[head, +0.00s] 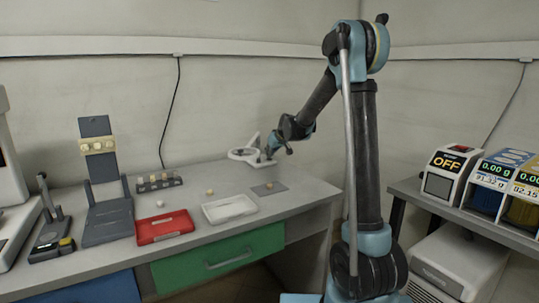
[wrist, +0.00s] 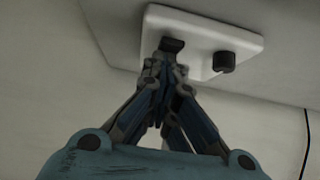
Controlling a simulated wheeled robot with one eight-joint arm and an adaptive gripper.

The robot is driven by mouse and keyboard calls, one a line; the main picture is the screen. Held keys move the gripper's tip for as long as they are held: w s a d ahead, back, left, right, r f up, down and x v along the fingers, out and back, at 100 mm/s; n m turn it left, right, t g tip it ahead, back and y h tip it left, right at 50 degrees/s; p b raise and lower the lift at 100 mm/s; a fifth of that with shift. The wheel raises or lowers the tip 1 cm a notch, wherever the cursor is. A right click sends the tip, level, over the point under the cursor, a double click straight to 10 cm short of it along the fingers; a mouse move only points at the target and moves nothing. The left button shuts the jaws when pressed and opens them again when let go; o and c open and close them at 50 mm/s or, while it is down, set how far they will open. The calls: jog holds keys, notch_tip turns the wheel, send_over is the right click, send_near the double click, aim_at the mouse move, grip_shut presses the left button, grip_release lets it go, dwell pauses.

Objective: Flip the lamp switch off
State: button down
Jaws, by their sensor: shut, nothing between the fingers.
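In the wrist view a white plate (wrist: 205,24) carries a small black switch (wrist: 172,44) and a round black knob (wrist: 224,62). My gripper (wrist: 158,62) is shut and empty, its fingertips right at the black switch. I cannot tell whether they touch it, or which way the switch is set. In the head view my gripper (head: 267,157) is low at the back of the grey bench, beside a white fixture (head: 241,153) with a ring-like part. The switch is too small to see there, and no lit lamp is clear.
The bench (head: 300,190) also holds a white tray (head: 230,208), a red tray (head: 164,226), a dark rack (head: 158,183) and a grey upright stand (head: 107,215). The bench's right front is clear.

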jog(key=shift+s+f, duration=0.25)
